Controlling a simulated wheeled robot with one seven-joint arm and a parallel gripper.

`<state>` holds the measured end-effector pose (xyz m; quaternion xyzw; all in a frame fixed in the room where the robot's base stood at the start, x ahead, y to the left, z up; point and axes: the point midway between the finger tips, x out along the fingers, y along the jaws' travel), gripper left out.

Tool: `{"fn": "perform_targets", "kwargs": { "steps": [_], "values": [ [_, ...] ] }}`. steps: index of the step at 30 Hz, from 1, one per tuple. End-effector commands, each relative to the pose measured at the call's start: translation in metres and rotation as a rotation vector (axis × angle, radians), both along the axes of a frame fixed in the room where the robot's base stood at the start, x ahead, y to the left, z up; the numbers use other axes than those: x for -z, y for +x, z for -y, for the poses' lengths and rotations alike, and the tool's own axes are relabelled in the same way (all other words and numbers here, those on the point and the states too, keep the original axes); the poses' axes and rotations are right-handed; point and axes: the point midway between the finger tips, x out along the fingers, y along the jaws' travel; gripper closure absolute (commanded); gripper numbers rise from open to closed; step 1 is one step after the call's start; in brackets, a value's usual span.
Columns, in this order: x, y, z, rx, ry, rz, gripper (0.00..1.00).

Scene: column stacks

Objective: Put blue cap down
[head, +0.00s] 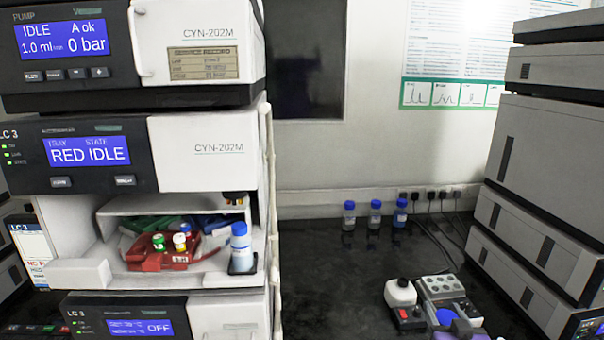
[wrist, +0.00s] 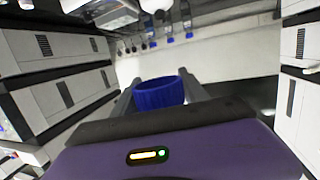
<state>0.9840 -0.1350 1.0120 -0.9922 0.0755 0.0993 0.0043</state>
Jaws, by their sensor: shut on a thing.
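The ribbed blue cap (wrist: 159,94) sits between the two fingers of my gripper (wrist: 160,88) in the wrist view. The fingers are shut on its sides. In the head view the blue cap (head: 444,317) shows at the lower right, beside the purple body of my gripper (head: 452,318). They are in front of a grey block with round wells (head: 441,287). Whether the cap touches anything below it cannot be told.
Three blue-capped bottles (head: 375,214) stand at the back wall. Instrument stacks flank the dark bench (head: 325,285), which is clear in the middle. A red tray (head: 160,256) and a blue-capped bottle (head: 240,247) sit in the left stack.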

Motion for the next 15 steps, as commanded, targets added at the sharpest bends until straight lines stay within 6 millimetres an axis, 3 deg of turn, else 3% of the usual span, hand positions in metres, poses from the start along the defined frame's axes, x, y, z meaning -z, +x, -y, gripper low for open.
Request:
{"fn": "perform_targets", "kwargs": {
  "steps": [1, 6, 15],
  "values": [
    [0.021, -0.016, -0.016, -0.016, 0.002, -0.007, 0.86],
    [0.064, -0.067, -0.058, -0.059, 0.004, -0.006, 0.86],
    [0.113, -0.159, -0.115, -0.124, 0.006, -0.005, 0.86]
  ]
}}
